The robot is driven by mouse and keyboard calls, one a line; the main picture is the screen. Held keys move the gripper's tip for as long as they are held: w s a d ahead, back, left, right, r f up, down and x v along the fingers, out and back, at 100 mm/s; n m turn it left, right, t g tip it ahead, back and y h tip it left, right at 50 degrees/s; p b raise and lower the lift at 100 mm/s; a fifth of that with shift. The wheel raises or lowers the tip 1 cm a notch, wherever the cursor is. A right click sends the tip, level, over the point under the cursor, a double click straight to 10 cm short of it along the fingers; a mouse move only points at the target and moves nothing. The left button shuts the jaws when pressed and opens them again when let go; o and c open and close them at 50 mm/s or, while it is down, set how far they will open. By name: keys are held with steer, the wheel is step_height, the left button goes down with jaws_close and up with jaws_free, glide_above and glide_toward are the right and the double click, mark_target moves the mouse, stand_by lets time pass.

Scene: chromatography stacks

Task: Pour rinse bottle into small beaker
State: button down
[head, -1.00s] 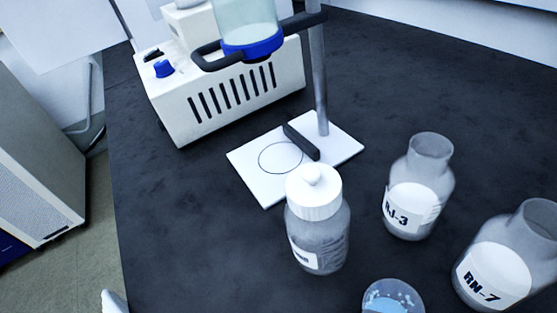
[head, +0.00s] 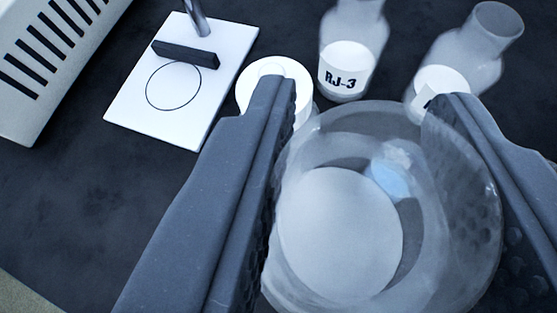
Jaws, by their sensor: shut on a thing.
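My gripper (head: 365,100) is shut on a clear glass bottle (head: 450,235), with one dark finger on each side. The bottle fills the lower middle of the view, and a large pale disc shows on or through it. I cannot read any name on it. A light blue patch (head: 390,180) shows through the glass; it looks like the liquid of the small beaker beyond, but the beaker's outline is hidden by the held bottle. I cannot tell how far the held bottle is tilted or whether anything flows.
A white-capped bottle (head: 265,72) stands just beyond the left finger. Glass bottle RJ-3 (head: 347,70) stands behind, with another labelled bottle (head: 485,50) to its right. A white stand plate (head: 130,105) and a vented white machine (head: 15,110) are left. Dark bench is clear at lower left.

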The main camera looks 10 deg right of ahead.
steer(key=shift+d+r+p, duration=0.1)
steer(key=shift+r+p, duration=0.1)
steer(key=shift+p, duration=0.45)
steer(key=shift+d, duration=0.1)
steer(key=shift+w+d+m+g+y+p, duration=0.25)
steer(key=shift+d+m+g+y+p, duration=0.4)
steer(key=shift+p, duration=1.25)
steer(key=shift+w+d+f+y+p, duration=0.1)
steer(key=shift+d+y+p, duration=0.65)
steer(key=shift+p, duration=0.95)
steer(key=shift+f, duration=0.1)
steer(key=shift+a+b, duration=0.15)
steer(key=shift+b, duration=0.2)
steer(key=shift+m+y, duration=0.25)
steer(key=shift+y, duration=0.05)
steer(key=shift+d+p, duration=0.3)
steer(key=shift+d, duration=0.05)
